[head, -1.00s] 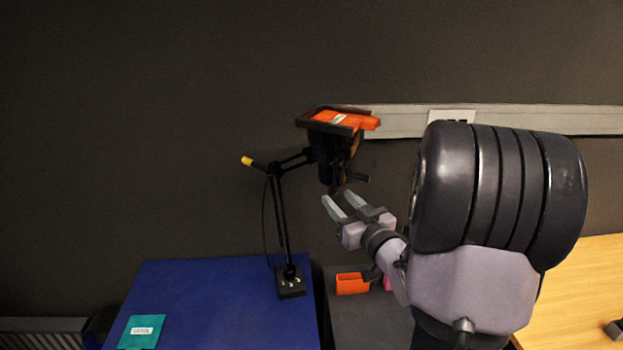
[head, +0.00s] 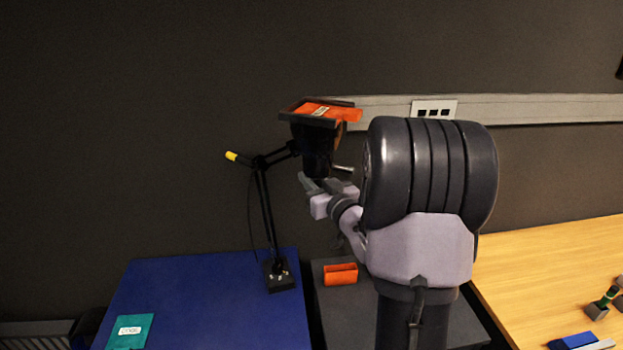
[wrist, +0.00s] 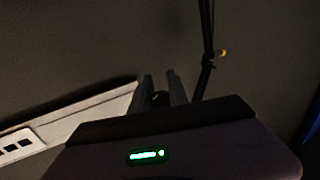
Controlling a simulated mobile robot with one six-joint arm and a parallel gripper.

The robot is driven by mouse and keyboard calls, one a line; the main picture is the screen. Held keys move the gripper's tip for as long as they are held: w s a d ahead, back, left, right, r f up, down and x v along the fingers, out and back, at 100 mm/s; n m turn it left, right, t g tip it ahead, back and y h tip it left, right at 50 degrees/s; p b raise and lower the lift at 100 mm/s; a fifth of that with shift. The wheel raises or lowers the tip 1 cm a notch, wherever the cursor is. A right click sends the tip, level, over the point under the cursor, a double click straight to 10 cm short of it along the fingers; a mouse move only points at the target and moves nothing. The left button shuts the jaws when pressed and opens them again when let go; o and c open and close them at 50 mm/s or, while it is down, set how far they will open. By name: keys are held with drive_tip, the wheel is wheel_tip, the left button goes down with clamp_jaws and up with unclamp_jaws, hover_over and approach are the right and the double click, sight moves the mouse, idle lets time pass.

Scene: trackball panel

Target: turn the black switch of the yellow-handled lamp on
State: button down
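The yellow-handled lamp (head: 268,215) stands on the blue table, with a black jointed arm and a yellow handle tip (head: 232,156). Its arm reaches right to a dark lamp head (head: 313,150). The lamp's arm also shows in the wrist view (wrist: 208,45), right of my fingers. My gripper (head: 322,176) is at the underside of the lamp head; contact cannot be told. In the wrist view my fingers (wrist: 162,78) are apart, with a small dark thing visible between them. I cannot clearly make out the black switch. Small pale parts show on the lamp's base (head: 280,274).
A dark tray with an orange item (head: 335,112) sits at the lamp head's top. The blue table (head: 200,290) holds a teal labelled item (head: 130,331). An orange holder (head: 340,274) stands on a dark surface. A wall rail with sockets (head: 434,110) runs behind; a wooden table (head: 540,265) is right.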

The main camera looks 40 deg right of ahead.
drive_tip(key=shift+f+h+b, duration=0.15)
drive_tip(key=shift+h+b, duration=0.15)
drive_tip(key=shift+b, duration=0.3)
drive_tip(key=shift+s+d+r+m+g+h+b, duration=0.1)
drive_tip(key=shift+s+d+m+g+h+b, duration=0.25)
drive_tip(key=shift+m+g+h+b, duration=1.4)
drive_tip(key=shift+s+d+r+m+g+h+b, duration=0.1)
drive_tip(key=shift+s+d+m+g+h+b, duration=0.25)
drive_tip(key=shift+m+g+h+b, duration=1.35)
drive_tip(key=shift+s+d+r+m+g+h+b, duration=0.1)
drive_tip(key=shift+s+d+m+g+h+b, duration=0.5)
drive_tip(key=shift+m+g+h, duration=2.05)
drive_tip(key=shift+w+a+f+h, duration=0.1)
drive_tip(key=shift+w+a+h, duration=0.05)
drive_tip(key=shift+w+h, duration=0.15)
drive_tip(key=c, duration=1.3)
unclamp_jaws()
drive_tip(key=shift+o, duration=0.2)
